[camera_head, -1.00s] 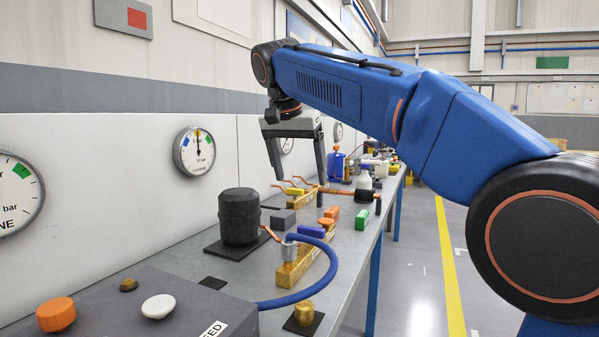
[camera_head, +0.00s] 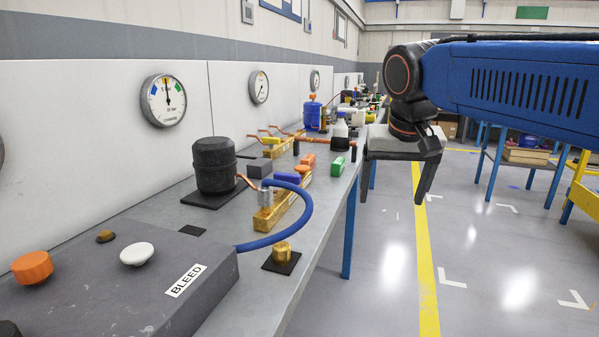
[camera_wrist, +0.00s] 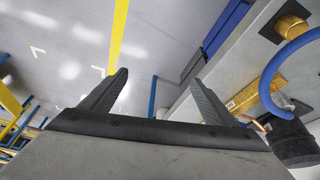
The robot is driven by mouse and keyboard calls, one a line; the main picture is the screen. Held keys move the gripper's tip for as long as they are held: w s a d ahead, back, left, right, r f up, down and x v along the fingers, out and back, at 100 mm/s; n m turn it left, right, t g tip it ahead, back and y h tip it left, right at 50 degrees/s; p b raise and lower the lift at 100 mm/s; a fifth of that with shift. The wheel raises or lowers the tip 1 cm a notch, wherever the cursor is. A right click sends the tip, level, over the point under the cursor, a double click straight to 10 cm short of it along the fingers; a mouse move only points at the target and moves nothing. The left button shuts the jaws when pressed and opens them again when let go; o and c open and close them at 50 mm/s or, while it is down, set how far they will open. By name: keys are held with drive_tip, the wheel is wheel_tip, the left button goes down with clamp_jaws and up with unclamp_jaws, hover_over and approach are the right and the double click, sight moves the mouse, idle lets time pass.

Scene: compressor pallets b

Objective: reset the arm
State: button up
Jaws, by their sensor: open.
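My gripper (camera_head: 394,191) is open and empty. In the head view it hangs off the right side of the workbench, above the floor, with its fingers pointing down. In the wrist view its two fingers (camera_wrist: 160,88) stand wide apart with nothing between them. My blue arm reaches in from the right edge of the head view.
The workbench (camera_head: 225,287) on the left holds a grey BLEED box (camera_head: 120,277), a black compressor (camera_head: 215,165), a blue hose (camera_head: 308,210), a brass fitting (camera_head: 283,252) and small coloured blocks. Gauges hang on the wall. Floor (camera_head: 480,260) with a yellow line is clear. A yellow frame (camera_head: 582,195) stands right.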

drive_tip(key=s+d+f, duration=0.5)
drive_tip(key=s+f, duration=0.4)
drive_tip(key=f, duration=0.2)
drive_tip(key=s+d+f+n, duration=0.1)
drive_tip(key=s+d+f, duration=0.4)
drive_tip(key=s+f, duration=0.5)
drive_tip(key=shift+f+t, duration=0.4)
drive_tip(key=shift+f, duration=0.5)
